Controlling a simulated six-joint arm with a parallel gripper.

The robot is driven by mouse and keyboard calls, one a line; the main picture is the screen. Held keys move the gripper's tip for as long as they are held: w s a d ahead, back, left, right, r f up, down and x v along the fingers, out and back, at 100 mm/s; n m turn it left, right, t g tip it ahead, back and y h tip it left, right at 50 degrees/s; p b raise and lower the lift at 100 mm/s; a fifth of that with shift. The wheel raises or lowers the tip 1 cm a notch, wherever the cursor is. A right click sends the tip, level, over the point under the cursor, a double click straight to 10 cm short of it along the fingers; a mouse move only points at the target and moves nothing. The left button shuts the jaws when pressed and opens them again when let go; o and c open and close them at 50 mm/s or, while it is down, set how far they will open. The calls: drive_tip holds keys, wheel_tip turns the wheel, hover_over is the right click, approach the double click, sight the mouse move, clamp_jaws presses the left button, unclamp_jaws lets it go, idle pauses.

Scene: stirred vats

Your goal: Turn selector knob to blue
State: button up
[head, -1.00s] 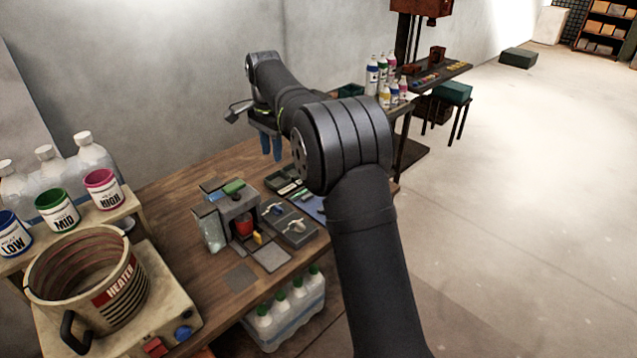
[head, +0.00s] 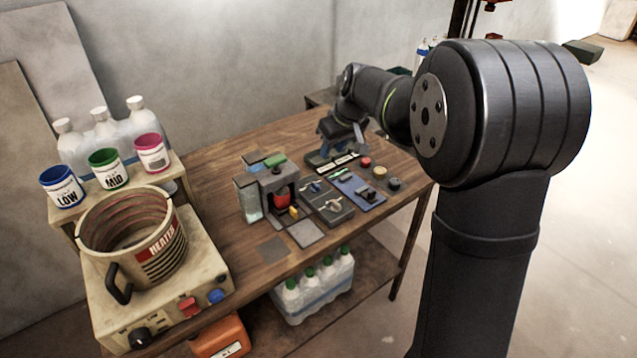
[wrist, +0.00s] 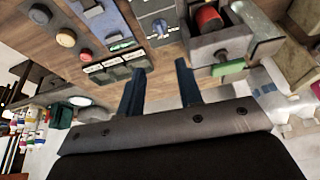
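Grey control boxes sit on the wooden table in the head view. The nearer one has a pale lever-like knob (head: 335,206), and beside it is a small knob with blue on it (head: 316,187). A blue-marked knob on a grey plate also shows at the top of the wrist view (wrist: 159,27). I cannot tell for sure which is the selector knob or where its pointer stands. My gripper (head: 335,130) is over the far part of the table, behind the boxes. In the wrist view, its two blue fingers (wrist: 160,88) are apart with nothing between them.
A small grey machine with a red cup (head: 281,200) stands left of the boxes. A blue panel (head: 357,190) and several round buttons (head: 380,172) lie to their right. A heater pot (head: 135,240) is at the front left. Bare table (head: 215,170) lies behind the machine.

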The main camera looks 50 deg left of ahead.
sight(317, 185)
drive_tip(key=shift+n, duration=0.3)
drive_tip(key=x, duration=1.7)
drive_tip(key=shift+f, duration=0.2)
clamp_jaws()
